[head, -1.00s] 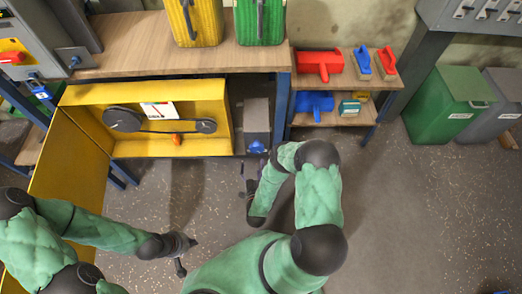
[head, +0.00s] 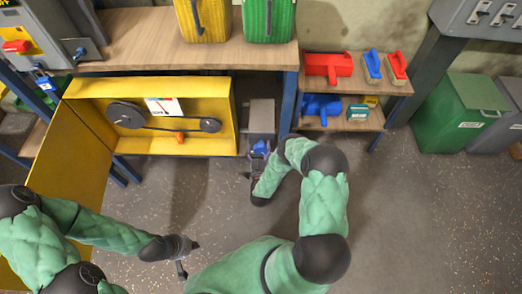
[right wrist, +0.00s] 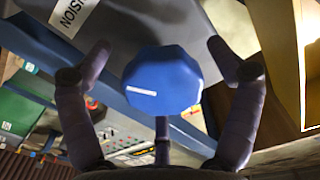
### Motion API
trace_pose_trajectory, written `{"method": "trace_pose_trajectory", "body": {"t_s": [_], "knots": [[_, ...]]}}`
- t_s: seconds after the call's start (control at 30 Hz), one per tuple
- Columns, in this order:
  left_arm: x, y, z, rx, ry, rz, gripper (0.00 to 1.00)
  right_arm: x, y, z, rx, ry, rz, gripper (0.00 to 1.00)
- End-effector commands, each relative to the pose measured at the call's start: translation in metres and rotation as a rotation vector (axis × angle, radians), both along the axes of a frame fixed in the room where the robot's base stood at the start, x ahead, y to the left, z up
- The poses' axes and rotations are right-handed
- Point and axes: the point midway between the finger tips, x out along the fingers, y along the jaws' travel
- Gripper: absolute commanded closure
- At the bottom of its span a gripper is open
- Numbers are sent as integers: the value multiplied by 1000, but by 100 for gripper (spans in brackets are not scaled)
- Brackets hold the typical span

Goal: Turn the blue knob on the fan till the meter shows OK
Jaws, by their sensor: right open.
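The blue knob (head: 260,148) is on the front of a grey box (head: 262,116) beside the yellow housing. In the right wrist view the knob (right wrist: 162,82) is faceted, with a white line on its face. My right gripper (head: 256,165) is at the knob; in the wrist view its open fingers (right wrist: 160,62) stand on both sides of it, with gaps showing. A white meter (head: 164,106) with a red part is inside the housing; its reading is too small to tell. My left gripper (head: 188,256) is low over the floor, away from the knob; its jaw state is unclear.
The yellow housing (head: 190,88) has its door (head: 62,165) swung open, with a belt on two pulleys inside. A workbench (head: 140,45) is above. Shelves (head: 335,124) with red and blue tools are to the right. A green bin (head: 455,125) stands farther right. The floor between is clear.

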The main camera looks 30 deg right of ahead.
Motion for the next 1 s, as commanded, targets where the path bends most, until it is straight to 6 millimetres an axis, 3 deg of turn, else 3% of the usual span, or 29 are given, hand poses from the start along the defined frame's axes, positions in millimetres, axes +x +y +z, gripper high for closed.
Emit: {"method": "trace_pose_trajectory", "body": {"t_s": [0.3, 0.5, 1.0], "knots": [[0, 0, 0, 0, 0, 0, 100, 2, -1, 0, 1, 1, 0, 10], [0, 0, 0, 0, 0, 0, 100, 2, -1, 0, 1, 2, 0, 64], [0, 0, -1, 0, 0, 0, 100, 2, 1, -2, 9, 3, 4, 64]]}}
